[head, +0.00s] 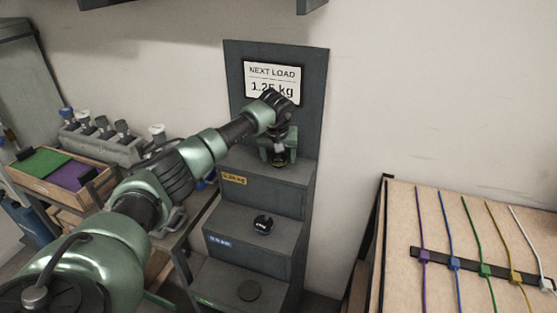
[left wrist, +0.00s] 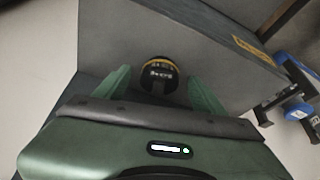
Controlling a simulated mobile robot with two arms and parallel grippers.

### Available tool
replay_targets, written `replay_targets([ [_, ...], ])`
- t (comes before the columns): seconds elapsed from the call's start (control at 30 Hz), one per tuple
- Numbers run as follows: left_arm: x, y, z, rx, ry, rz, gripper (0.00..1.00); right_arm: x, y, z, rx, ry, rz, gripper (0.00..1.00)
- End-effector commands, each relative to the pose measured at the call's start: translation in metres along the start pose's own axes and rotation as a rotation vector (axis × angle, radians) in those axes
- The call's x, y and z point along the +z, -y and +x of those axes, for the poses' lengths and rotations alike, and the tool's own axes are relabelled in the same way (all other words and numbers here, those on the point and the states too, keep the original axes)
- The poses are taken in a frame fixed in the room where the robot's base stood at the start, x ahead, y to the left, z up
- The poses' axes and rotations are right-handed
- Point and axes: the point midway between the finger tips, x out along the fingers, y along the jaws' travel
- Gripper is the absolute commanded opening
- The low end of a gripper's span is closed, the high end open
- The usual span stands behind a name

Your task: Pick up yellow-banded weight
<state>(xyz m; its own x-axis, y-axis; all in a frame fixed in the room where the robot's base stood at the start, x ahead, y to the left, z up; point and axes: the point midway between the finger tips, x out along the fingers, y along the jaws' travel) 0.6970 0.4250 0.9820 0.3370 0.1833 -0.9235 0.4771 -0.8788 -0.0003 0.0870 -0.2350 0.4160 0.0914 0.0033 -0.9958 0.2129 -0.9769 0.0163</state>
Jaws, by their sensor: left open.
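The yellow-banded weight (left wrist: 158,73) is a dark round piece with a yellow rim, standing on the top step in the left wrist view. In the head view it is mostly hidden under my left gripper (head: 279,160). My left gripper is open, and in the left wrist view its green fingers (left wrist: 158,88) stand on either side, just short of the weight. The top step bears a yellow label (head: 233,179). My right gripper is not in view.
A black weight with a blue band (head: 263,224) sits on the middle step, and a dark disc (head: 249,290) on the lowest. A sign (head: 272,80) reading "NEXT LOAD 1.25 kg" stands behind the top step. A board with coloured cords (head: 480,240) is at right.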

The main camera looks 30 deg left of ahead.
Motion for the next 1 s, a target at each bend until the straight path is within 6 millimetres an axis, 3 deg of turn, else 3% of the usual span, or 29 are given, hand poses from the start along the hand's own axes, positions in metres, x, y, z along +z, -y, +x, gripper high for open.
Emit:
replay_targets([
  [0.03,0.0,0.0,0.0,0.0,0.0,0.0,0.7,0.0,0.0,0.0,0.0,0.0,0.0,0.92],
  [0.2,0.0,0.0,0.0,0.0,0.001,0.0,0.23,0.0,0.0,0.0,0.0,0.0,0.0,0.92],
  [0.3,0.0,0.0,0.0,0.0,0.001,0.0,0.0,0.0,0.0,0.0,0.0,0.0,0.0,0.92],
  [0.73,-0.004,0.0,-0.009,0.002,-0.002,-0.001,0.0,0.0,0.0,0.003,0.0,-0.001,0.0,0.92],
  [1.0,-0.022,0.0,-0.051,0.003,-0.006,-0.002,0.0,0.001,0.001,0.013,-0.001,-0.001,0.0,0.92],
])
